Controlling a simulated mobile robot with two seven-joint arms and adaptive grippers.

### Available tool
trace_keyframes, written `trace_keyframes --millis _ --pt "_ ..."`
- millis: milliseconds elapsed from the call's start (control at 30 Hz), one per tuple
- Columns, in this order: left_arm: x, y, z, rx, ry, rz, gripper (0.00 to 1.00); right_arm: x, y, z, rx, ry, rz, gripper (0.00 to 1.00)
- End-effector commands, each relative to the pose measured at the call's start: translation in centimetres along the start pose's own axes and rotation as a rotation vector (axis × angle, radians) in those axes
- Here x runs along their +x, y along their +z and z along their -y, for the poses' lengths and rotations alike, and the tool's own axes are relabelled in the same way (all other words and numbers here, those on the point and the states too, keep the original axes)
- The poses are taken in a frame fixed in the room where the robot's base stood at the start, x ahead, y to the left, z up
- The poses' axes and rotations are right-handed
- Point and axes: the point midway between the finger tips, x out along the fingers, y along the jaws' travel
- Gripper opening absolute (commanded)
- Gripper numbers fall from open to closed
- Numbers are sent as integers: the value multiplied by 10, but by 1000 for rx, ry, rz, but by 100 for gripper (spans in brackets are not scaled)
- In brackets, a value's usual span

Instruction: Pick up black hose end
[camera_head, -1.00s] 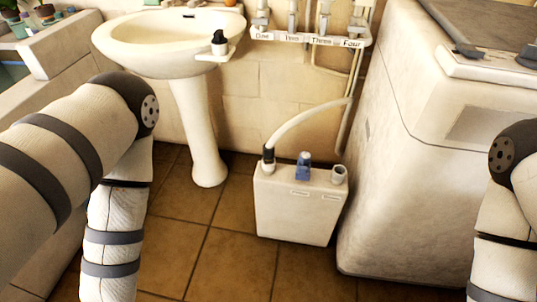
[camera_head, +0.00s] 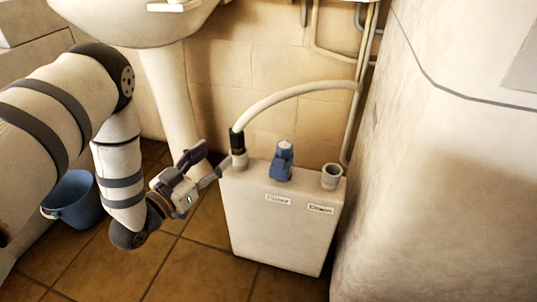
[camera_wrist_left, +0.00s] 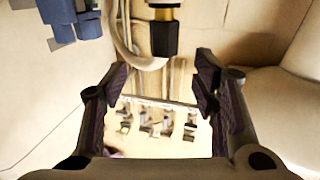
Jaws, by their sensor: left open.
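The black hose end (camera_head: 237,142) sits upright at the left port of the white box (camera_head: 275,228). A pale hose (camera_head: 290,94) arches from it to the wall pipes. My left gripper (camera_head: 213,158) is just left of the hose end, with its fingers pointing toward it. In the left wrist view, the black hose end (camera_wrist_left: 164,38) shows at the top middle, beyond the open, empty jaws (camera_wrist_left: 160,84). I cannot tell whether a finger touches it. My right gripper is out of view.
A blue fitting (camera_head: 282,162) stands on the middle port, and an open grey port (camera_head: 331,176) is at the right, marked Drain. The basin pedestal (camera_head: 175,100) stands behind my gripper. A blue bucket (camera_head: 75,203) is at left. A large pale cabinet (camera_head: 430,180) bounds the right.

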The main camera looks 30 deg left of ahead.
Motion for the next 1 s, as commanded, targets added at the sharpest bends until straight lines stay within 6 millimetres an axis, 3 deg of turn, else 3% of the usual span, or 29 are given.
trace_keyframes --millis 100,500,633,800,867,1000 --pt "29 -1 -1 1 2 -4 54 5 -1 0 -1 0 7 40" --pt "95 6 0 0 2 3 54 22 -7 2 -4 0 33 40" --pt "106 4 1 -2 -1 4 54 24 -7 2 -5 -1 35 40" --pt "107 2 1 -2 -1 5 54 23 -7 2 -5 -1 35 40" --pt "106 2 1 -2 -1 5 45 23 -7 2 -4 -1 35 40" --pt "106 3 1 -2 -1 5 13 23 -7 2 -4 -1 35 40"
